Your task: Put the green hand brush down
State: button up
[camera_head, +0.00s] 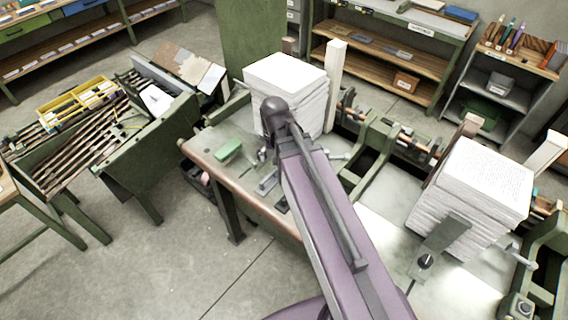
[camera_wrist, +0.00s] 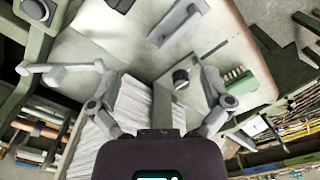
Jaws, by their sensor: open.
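The green hand brush (camera_head: 228,150) lies on the worktable top near its left end, in front of the left paper stack. In the wrist view the brush (camera_wrist: 240,83) lies on the pale tabletop to the right, outside the right finger, with its bristle side partly showing. My gripper (camera_wrist: 155,78) is open, its two fingers spread with nothing between them. In the head view my arm hides most of the gripper, which is to the right of the brush and apart from it.
A tall paper stack (camera_head: 290,75) stands behind the brush, and another stack (camera_head: 480,190) stands at the right. Grey metal clamp parts (camera_head: 267,182) lie on the table near the brush. The worktable's front edge (camera_head: 225,180) is close. A green rack (camera_head: 140,150) stands left.

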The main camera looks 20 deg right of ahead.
jog(key=s, duration=0.1)
jog(key=s+d+n, duration=0.1)
jog(key=s, duration=0.1)
jog(key=shift+s+d+n, duration=0.3)
jog(key=shift+n, duration=0.1)
jog(key=shift+f, duration=0.1)
notch_tip(320, 180, down, 8)
jog(key=b, duration=0.8)
jog(key=shift+f+b, duration=0.25)
jog(key=shift+b, duration=0.1)
jog(key=shift+w+a+r, duration=0.1)
jog(key=shift+w, duration=0.05)
dwell(0.6)
